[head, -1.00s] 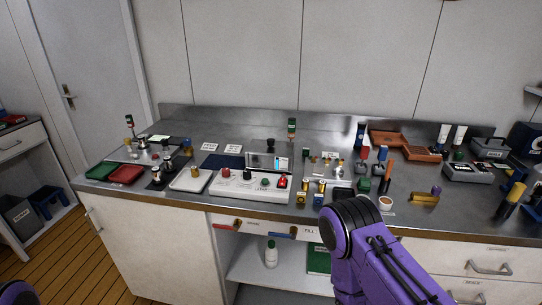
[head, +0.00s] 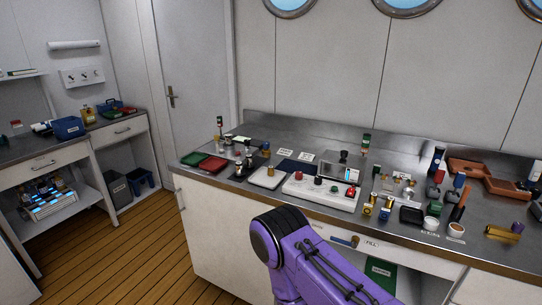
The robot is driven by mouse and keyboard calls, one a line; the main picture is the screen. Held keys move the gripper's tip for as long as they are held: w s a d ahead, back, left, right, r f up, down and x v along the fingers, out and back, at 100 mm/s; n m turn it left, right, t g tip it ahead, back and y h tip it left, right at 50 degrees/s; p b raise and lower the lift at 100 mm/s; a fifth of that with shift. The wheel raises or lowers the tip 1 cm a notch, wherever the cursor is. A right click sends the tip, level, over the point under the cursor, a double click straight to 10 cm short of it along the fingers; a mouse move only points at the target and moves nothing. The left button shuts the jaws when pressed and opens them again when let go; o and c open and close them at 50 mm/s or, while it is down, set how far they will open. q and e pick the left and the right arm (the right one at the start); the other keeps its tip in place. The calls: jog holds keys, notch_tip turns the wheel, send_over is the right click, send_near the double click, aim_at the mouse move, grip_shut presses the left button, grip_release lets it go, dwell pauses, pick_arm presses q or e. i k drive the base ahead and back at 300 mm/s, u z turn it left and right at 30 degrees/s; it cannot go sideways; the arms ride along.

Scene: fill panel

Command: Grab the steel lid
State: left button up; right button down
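I cannot pick out a steel lid for certain; the small metal pieces on the steel counter (head: 400,158) are too small to tell apart. Small metallic pieces (head: 238,152) stand near the counter's left end, behind a green tray (head: 194,158) and a red tray (head: 213,164). A white panel (head: 318,196) with knobs lies near the front edge at the middle. One of my purple arms (head: 300,255) rises from the bottom in front of the counter, apart from the objects. Neither of my grippers is in view.
A white tray (head: 266,178) and a dark blue mat (head: 296,168) lie left of the panel. Brown trays (head: 510,188) and several bottles crowd the right. Open wooden floor (head: 150,250) lies left of the counter, with a second bench (head: 45,172) beyond.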

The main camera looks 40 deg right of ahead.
aim_at(343, 158)
jog(key=u, duration=0.3)
jog(key=i, duration=1.2)
jog(key=z, duration=3)
